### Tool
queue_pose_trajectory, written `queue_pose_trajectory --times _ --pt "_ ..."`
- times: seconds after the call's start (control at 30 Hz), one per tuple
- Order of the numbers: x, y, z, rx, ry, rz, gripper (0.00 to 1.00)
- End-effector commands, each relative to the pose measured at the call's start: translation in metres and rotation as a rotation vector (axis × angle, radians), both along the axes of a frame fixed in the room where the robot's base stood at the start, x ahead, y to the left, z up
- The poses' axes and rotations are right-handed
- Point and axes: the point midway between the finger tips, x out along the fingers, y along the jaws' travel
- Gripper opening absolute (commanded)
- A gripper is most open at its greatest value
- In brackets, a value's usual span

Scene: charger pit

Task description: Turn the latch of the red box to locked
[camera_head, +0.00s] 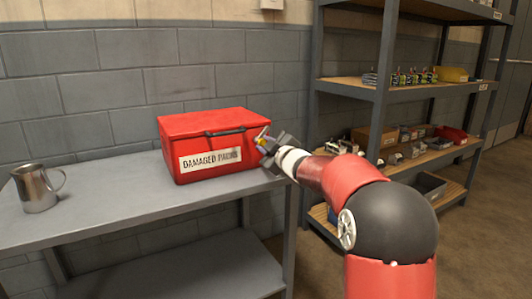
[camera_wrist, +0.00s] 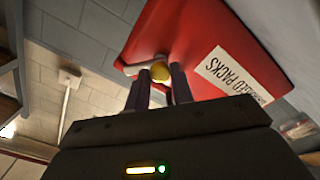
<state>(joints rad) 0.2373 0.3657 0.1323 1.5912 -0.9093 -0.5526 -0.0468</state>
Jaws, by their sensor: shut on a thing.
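The red box (camera_head: 215,142), labelled "DAMAGED PACKS", sits shut on the grey bench near the wall. It fills the upper right of the wrist view (camera_wrist: 205,40), tilted in that picture. The latch (camera_wrist: 142,67) is a white lever with a yellow round hub, on the box's front near its right end in the head view. My gripper (camera_head: 265,140) is at that end of the box. In the wrist view its fingers (camera_wrist: 158,80) are closed around the latch at the yellow hub. The fingers partly hide the latch, and its lock setting cannot be read.
A metal mug (camera_head: 38,188) stands at the left of the grey bench (camera_head: 120,200). The bench top between mug and box is clear. Metal shelving (camera_head: 380,90) with bins and parts stands to the right, behind my arm.

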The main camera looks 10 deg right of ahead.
Motion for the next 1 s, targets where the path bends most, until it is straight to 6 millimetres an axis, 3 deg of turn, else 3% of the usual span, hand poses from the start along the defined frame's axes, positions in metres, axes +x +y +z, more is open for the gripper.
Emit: queue_pose_trajectory --times 0.6,1.0 --pt "0.0000 0.0005 -0.0032 -0.523 -0.169 0.001 0.01" --pt "0.0000 0.0007 -0.0018 -0.698 -0.226 0.002 0.01"
